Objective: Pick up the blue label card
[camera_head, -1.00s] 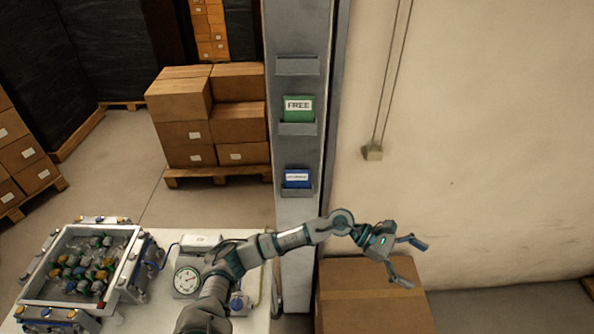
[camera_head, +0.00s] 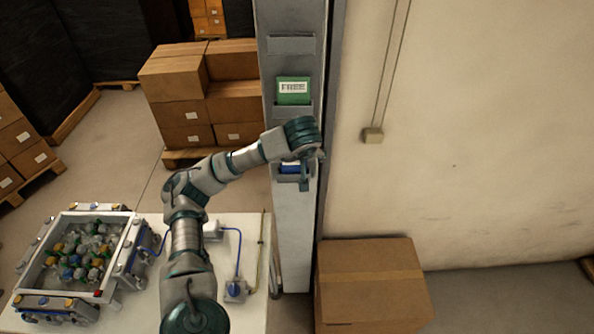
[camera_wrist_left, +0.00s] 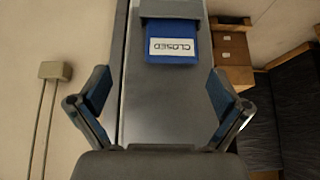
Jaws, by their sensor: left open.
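The blue label card (camera_head: 290,169) sits in the lower holder on the grey post (camera_head: 293,235), partly hidden behind my left gripper (camera_head: 305,172) in the head view. In the left wrist view the blue card (camera_wrist_left: 172,57) shows upside down, with a white label reading CLOSED. It is tucked into a grey holder (camera_wrist_left: 172,9). My left gripper (camera_wrist_left: 158,82) is open and empty in the wrist view, its fingers spread wide to either side, with the card ahead between and beyond them. My right gripper is in neither view.
A green FREE card (camera_head: 293,90) sits in the holder above, and the top holder (camera_head: 291,46) is empty. A table (camera_head: 250,290) with a crate of parts (camera_head: 127,245) stands left of the post. A cardboard box (camera_head: 370,285) stands to the right.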

